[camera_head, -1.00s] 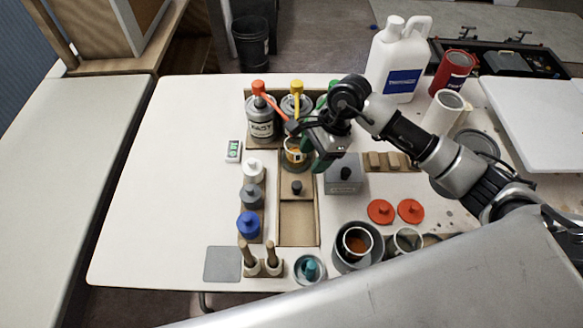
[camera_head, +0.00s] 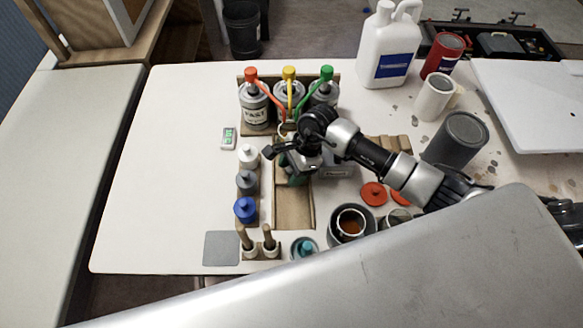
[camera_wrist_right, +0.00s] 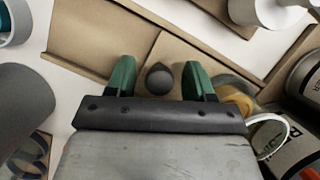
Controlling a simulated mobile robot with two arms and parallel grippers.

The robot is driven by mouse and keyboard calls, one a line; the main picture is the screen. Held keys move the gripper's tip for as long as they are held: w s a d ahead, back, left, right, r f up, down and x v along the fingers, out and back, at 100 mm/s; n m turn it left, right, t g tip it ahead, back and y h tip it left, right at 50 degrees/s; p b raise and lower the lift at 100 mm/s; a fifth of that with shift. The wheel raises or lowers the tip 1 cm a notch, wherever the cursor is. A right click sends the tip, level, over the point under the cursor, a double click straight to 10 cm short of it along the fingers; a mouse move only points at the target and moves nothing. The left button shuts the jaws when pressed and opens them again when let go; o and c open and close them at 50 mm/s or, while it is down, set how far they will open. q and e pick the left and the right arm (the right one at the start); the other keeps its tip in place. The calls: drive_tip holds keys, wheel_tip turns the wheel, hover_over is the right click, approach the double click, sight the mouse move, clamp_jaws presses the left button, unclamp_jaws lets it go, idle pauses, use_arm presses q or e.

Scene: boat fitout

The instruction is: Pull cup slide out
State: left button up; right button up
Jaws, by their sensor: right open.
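The cup slide is a flat tan board in a tan tray (camera_head: 293,207) in the middle of the table. Its dark round knob (camera_wrist_right: 160,77) shows in the right wrist view. My right gripper (camera_head: 297,176) is over the slide in the head view and hides the knob there. In the right wrist view its green fingers (camera_wrist_right: 160,66) are open, one on each side of the knob, with gaps on both sides. A yellowish cup (camera_wrist_right: 236,95) is partly hidden beside the right finger. My left gripper is not in view.
Cans with red, yellow and green spouts (camera_head: 290,95) stand behind the slide. Small bottles, including a blue one (camera_head: 245,210), line its left side. A dark pot with a cup inside (camera_head: 351,224) and red lids (camera_head: 374,194) are to the right. The table's left part is clear.

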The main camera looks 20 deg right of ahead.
clamp_jaws()
drive_tip(key=s+a, duration=0.1)
drive_tip(key=s, duration=0.3)
drive_tip(key=s+a+p, duration=0.1)
drive_tip(key=s, duration=0.3)
drive_tip(key=s+a+p, duration=0.1)
drive_tip(key=s, duration=0.3)
drive_tip(key=shift+s+a, duration=0.1)
drive_tip(key=shift+a, duration=0.1)
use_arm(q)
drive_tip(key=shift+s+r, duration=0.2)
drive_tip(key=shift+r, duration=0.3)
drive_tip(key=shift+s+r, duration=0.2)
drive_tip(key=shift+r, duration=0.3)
use_arm(e)
unclamp_jaws()
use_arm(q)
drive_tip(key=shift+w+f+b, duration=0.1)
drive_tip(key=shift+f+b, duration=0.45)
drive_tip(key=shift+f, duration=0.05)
use_arm(e)
drive_tip(key=v, duration=1.1)
drive_tip(key=shift+f, duration=0.15)
